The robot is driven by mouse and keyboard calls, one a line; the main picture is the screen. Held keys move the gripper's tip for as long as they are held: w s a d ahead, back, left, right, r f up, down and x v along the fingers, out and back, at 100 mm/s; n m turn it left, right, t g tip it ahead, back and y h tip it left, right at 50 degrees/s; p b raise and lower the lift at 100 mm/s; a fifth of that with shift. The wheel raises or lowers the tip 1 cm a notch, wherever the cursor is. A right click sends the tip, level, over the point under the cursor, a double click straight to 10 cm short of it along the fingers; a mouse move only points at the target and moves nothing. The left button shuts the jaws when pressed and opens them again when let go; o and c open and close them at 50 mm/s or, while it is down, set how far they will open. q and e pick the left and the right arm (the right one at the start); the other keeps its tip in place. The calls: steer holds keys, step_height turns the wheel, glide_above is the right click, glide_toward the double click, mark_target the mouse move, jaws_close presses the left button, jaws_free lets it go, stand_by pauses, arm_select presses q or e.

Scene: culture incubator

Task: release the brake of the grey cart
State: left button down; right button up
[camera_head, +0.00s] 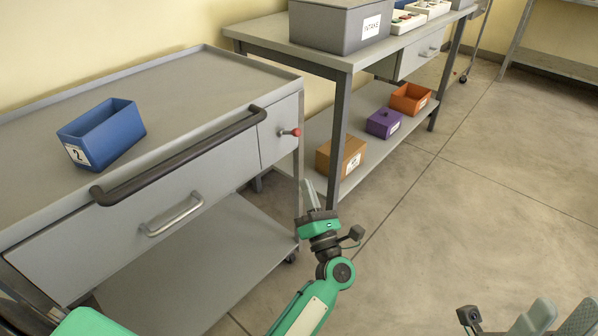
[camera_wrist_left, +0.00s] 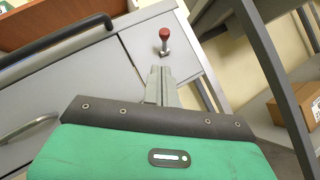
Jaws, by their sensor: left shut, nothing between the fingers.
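The grey cart (camera_head: 215,75) stands at the left, with a dark handle bar along its front edge. Its brake lever, a short stem with a red knob (camera_head: 295,132), sticks out of the front panel near the right corner. The red knob (camera_wrist_left: 164,33) also shows in the left wrist view, just beyond the fingertips. My left gripper (camera_head: 309,190) is shut and empty, below and slightly right of the knob in the head view. Its closed fingers (camera_wrist_left: 160,78) point toward the knob, apparently apart from it. My right gripper (camera_head: 560,320) is partly in view at the bottom right, fingers apart and empty.
A blue box (camera_head: 102,133) marked 2 sits on the cart. A drawer handle (camera_head: 171,214) is on its front. A workbench (camera_head: 270,32) behind carries a grey INTAKE box (camera_head: 340,25); brown, purple and orange boxes stand on its lower shelf. The floor at right is clear.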

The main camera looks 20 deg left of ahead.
arm_select(q)
steer(key=shift+s+d+f, duration=0.15)
steer(key=shift+s+d, duration=0.45)
steer(key=shift+s, duration=0.05)
steer(key=shift+s+d+f, duration=0.15)
steer(key=shift+s+d, duration=0.45)
